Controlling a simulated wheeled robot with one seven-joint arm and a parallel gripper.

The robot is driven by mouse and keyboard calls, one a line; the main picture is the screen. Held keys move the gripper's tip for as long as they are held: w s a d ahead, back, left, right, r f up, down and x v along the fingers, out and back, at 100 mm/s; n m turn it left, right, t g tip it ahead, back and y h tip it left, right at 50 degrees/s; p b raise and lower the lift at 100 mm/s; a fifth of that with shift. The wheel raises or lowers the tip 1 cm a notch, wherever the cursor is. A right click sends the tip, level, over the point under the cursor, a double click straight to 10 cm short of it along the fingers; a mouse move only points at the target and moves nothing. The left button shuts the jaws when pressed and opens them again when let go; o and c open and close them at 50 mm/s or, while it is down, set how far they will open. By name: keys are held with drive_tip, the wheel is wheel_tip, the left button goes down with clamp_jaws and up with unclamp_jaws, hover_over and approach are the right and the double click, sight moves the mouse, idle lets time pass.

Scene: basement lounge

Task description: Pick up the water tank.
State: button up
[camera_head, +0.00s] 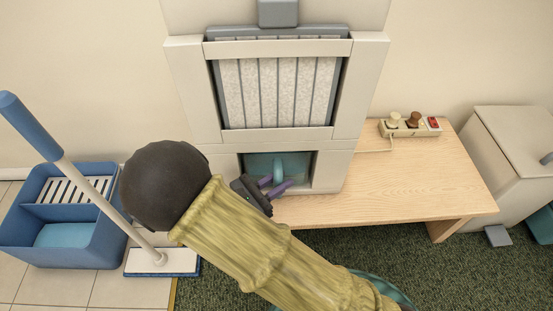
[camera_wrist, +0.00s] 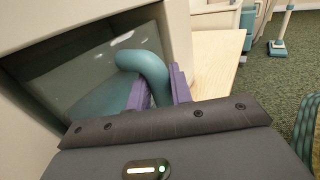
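The water tank (camera_head: 257,166) is a teal, translucent box with a curved teal handle (camera_head: 279,168). It sits in the lower opening of a cream appliance (camera_head: 215,165). In the wrist view the tank (camera_wrist: 88,75) fills the dark opening, and its handle (camera_wrist: 147,68) curves out toward me. My gripper (camera_head: 279,185) is at the opening, its two purple fingers apart with the handle between them. In the wrist view the fingers (camera_wrist: 160,92) lie on either side of the handle, close to it. Whether both press on it cannot be told. The tank's lower part is hidden.
The appliance stands on a light wooden table (camera_head: 390,185) with free top to the right. A power strip (camera_head: 410,126) lies at the back. A blue mop bucket (camera_head: 60,215) and mop (camera_head: 90,185) stand left. A cream bin (camera_head: 515,150) is at right.

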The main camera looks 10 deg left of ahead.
clamp_jaws()
drive_tip(key=shift+r, duration=0.1)
drive_tip(key=shift+r, duration=0.1)
